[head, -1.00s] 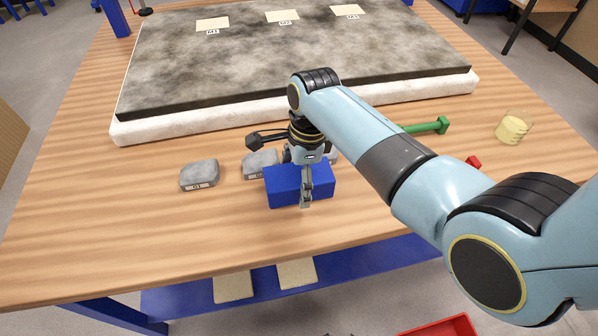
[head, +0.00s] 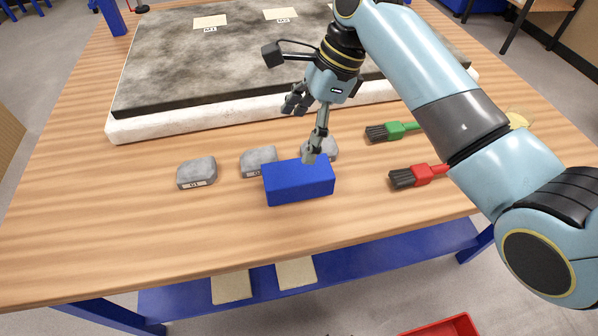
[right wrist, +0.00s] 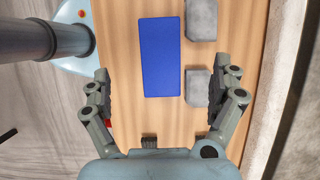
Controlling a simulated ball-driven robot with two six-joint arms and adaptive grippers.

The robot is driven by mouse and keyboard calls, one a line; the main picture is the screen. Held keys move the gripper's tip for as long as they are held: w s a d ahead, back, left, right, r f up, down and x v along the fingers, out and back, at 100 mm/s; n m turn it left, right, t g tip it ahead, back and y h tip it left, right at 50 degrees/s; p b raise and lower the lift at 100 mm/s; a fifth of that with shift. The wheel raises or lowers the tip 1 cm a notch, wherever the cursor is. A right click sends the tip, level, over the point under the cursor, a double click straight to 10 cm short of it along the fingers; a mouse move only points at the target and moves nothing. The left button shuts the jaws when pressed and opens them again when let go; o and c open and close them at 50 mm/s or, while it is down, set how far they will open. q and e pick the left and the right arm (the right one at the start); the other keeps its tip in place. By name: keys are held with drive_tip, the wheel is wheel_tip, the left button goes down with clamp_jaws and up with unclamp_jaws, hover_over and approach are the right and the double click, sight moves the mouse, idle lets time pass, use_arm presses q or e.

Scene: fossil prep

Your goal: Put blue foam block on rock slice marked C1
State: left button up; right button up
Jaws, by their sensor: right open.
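The blue foam block (head: 299,185) lies on the wooden table, in front of the middle and right rock slices. The left grey rock slice (head: 197,171) has a small label, perhaps C1, too small to read surely. The middle slice (head: 258,160) has its label partly covered by the block. The right slice (head: 331,148) is partly hidden by my gripper. My right gripper (head: 303,130) is open and empty, above and behind the block. In the right wrist view the block (right wrist: 161,57) lies ahead between the spread fingers, beside two slices (right wrist: 197,86). My left gripper is out of view.
A large stone slab (head: 220,75) with pale labelled plates fills the back of the table. A green brush (head: 390,132) and a red brush (head: 415,176) lie on the right, below my arm. The table's front left is clear.

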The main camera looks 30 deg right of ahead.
sight(301, 170)
drive_tip(key=d+f+b, duration=0.2)
drive_tip(key=d+f, duration=0.1)
drive_tip(key=shift+s+f, duration=0.1)
drive_tip(key=shift+s, duration=0.3)
drive_tip(key=x, duration=0.4)
drive_tip(key=shift+a+f, duration=0.2)
drive_tip(key=shift+f, duration=0.1)
drive_tip(key=b+x, duration=0.1)
drive_tip(key=x, duration=0.4)
drive_tip(key=shift+w+a+f, duration=0.1)
drive_tip(key=shift+a+f, duration=0.05)
drive_tip(key=shift+f, duration=0.2)
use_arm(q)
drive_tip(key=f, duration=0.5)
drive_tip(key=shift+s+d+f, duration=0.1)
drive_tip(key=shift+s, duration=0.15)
use_arm(e)
drive_tip(key=shift+c, duration=0.2)
drive_tip(key=c, duration=1.1)
drive_tip(key=shift+r, duration=0.1)
